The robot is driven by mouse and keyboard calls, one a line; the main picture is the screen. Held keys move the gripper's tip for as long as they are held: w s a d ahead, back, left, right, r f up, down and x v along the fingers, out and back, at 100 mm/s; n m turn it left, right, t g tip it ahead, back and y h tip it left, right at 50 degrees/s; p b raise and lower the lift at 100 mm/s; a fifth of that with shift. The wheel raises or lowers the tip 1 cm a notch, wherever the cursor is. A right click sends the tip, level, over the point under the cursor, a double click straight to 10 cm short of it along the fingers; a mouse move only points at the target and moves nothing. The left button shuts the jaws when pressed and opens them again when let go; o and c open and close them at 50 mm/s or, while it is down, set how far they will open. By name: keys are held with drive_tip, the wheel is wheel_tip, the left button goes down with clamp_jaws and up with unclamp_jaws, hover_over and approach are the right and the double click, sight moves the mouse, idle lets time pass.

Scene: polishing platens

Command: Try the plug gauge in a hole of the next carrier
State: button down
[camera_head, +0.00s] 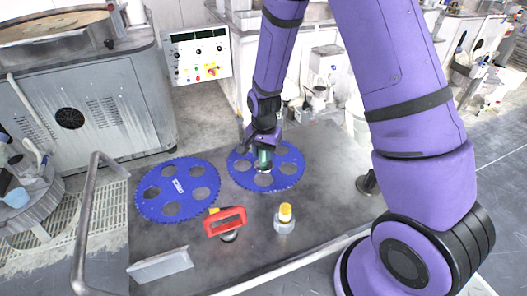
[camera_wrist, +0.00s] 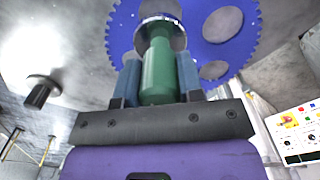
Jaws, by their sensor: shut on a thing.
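Two blue toothed carriers with round holes lie flat on the dark table: the left carrier (camera_head: 152,208) and the right carrier (camera_head: 291,170). The right one also shows in the wrist view (camera_wrist: 243,45). My gripper (camera_head: 264,150) is above the right carrier, pointing down. In the wrist view my gripper (camera_wrist: 159,68) is shut on the green handle of the plug gauge (camera_wrist: 159,75). The gauge's shiny round metal end (camera_wrist: 158,20) is at a hole of the right carrier. I cannot tell whether it is inside the hole or just above it.
A red-handled tool (camera_head: 226,221), a yellow-capped bottle (camera_head: 285,218) and a grey block (camera_head: 160,264) stand along the table's front. A dark knobbed stand (camera_head: 368,183) is at the right. A machine (camera_head: 85,110) stands behind left. A bent rail (camera_head: 84,220) borders the left side.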

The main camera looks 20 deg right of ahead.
sight(264, 167)
drive_tip(key=shift+f, duration=2.8)
drive_tip(key=shift+f, duration=0.45)
drive_tip(key=c, duration=0.7)
unclamp_jaws()
drive_tip(key=shift+o, duration=0.2)
